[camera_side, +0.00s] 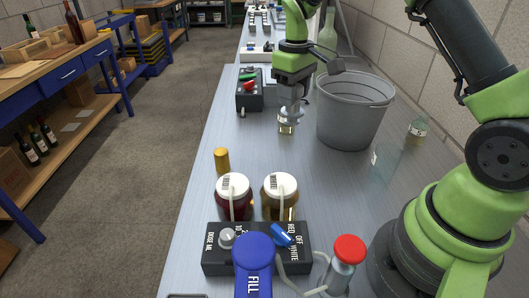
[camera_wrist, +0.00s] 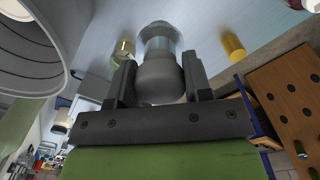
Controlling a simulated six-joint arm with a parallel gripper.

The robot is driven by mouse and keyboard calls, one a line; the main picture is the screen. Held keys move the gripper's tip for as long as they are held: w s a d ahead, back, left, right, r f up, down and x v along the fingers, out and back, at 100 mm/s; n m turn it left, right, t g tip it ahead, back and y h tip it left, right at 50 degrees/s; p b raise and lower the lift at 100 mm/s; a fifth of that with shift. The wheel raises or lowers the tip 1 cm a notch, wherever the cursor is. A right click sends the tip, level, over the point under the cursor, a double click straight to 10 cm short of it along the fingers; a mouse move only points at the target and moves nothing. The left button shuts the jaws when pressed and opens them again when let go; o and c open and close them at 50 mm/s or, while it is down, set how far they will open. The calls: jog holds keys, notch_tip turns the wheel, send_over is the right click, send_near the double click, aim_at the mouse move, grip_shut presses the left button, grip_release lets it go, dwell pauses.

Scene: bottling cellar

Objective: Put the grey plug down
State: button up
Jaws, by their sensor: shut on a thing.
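My gripper (camera_side: 291,93) points down over the far part of the bench, left of the grey bucket. It is shut on the grey plug (camera_wrist: 160,80), a rounded grey body with a paler ring at its far end, held between the two fingers in the wrist view. In the side view the plug (camera_side: 292,108) shows small below the fingers. A small clear glass piece with a gold band (camera_side: 286,125) is just below it; in the wrist view this piece (camera_wrist: 122,51) appears beside the plug. I cannot tell whether the plug touches it or the bench.
The grey bucket (camera_side: 352,112) stands close on the right. A dark switch box (camera_side: 249,91) is on the left. Nearer stand a yellow cylinder (camera_side: 222,161), two white-lidded jars (camera_side: 234,197) and a dial box (camera_side: 214,262). The bench (camera_side: 275,158) between is clear.

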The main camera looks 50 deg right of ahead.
jog(key=w+a, duration=0.3)
jog(key=w, duration=0.3)
notch_tip(320, 180, down, 10)
jog(key=shift+w+a+f, duration=0.1)
dwell(0.3)
jog(key=o, duration=1)
